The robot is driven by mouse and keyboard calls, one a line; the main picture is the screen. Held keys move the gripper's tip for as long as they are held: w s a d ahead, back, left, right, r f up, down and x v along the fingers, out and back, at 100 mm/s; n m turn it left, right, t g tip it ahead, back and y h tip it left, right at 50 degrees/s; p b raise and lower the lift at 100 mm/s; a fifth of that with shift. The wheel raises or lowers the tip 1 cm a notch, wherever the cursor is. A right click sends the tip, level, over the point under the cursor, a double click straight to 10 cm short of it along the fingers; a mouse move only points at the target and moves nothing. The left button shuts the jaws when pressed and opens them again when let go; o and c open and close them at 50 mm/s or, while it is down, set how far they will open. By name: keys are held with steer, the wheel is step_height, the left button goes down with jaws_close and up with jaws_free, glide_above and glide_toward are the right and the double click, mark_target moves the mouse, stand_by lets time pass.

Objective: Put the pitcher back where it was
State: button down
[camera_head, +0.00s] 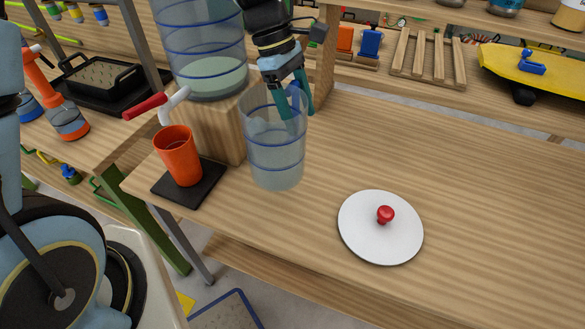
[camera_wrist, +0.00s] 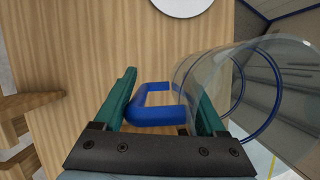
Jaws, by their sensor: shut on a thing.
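The pitcher (camera_head: 275,155) is a clear cylinder with blue rings and a blue handle. In the head view it is upright at the left of the wooden table, right of the wooden block; I cannot tell whether its base touches the tabletop. My gripper (camera_head: 297,103) is at the pitcher's upper far side, its teal fingers shut on the handle. In the wrist view the blue handle (camera_wrist: 157,112) lies between the fingers of my gripper (camera_wrist: 165,95), and the clear pitcher wall (camera_wrist: 215,80) extends to the right. No contents show in the pitcher.
A clear dispenser (camera_head: 205,55) stands on a wooden block (camera_head: 205,125), its tap with a red handle (camera_head: 145,107). An orange cup (camera_head: 178,157) stands on a black mat (camera_head: 205,185). A white lid with a red knob (camera_head: 375,240) lies front right. The table's right side is clear.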

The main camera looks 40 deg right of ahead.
step_height(320, 180, down, 8)
steer(key=shift+p, duration=0.35)
steer(key=shift+f, duration=0.1)
jaws_free()
steer(key=b+v, duration=0.1)
steer(key=v, duration=1.1)
steer(key=shift+r, duration=0.2)
steer(key=shift+a, duration=0.15)
